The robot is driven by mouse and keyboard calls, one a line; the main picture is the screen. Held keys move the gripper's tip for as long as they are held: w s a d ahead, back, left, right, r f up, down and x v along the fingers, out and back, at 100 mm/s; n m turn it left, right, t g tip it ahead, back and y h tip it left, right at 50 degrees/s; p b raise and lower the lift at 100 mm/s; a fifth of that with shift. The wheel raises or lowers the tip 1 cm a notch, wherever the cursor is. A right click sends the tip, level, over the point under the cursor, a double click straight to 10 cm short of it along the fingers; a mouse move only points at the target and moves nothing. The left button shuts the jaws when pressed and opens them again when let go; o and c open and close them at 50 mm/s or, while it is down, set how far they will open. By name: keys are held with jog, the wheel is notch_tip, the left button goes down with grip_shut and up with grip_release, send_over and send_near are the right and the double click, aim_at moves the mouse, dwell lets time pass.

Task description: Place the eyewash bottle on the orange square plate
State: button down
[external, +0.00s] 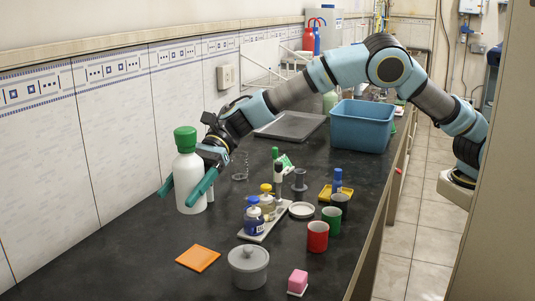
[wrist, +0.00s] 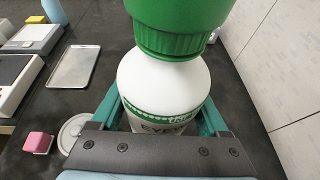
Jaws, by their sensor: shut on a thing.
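The eyewash bottle (external: 188,170) is white with a green cap and stands upright at the left of the bench, near the tiled wall. In the wrist view the bottle (wrist: 165,85) fills the middle, with part of its label showing. My gripper (external: 188,187) has its green fingers on either side of the bottle's body, shut on it. I cannot tell whether the bottle's base touches the bench. The orange square plate (external: 198,258) lies flat and empty on the bench, in front of the bottle. I do not make it out in the wrist view.
A tray of small bottles (external: 265,222), a red cup (external: 318,236) and a green cup (external: 331,220) stand further right. A blue bin (external: 361,126) is behind. Bench between bottle and plate is clear.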

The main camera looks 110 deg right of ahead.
jog(key=p, duration=0.3)
send_over(190, 264)
notch_tip(190, 264, down, 12)
jog(key=shift+f, duration=0.4)
jog(key=shift+f, duration=0.15)
grip_release()
jog(key=shift+r, duration=0.25)
jog(key=b+v, duration=0.3)
jog(key=v, duration=0.9)
jog(key=shift+f, duration=0.15)
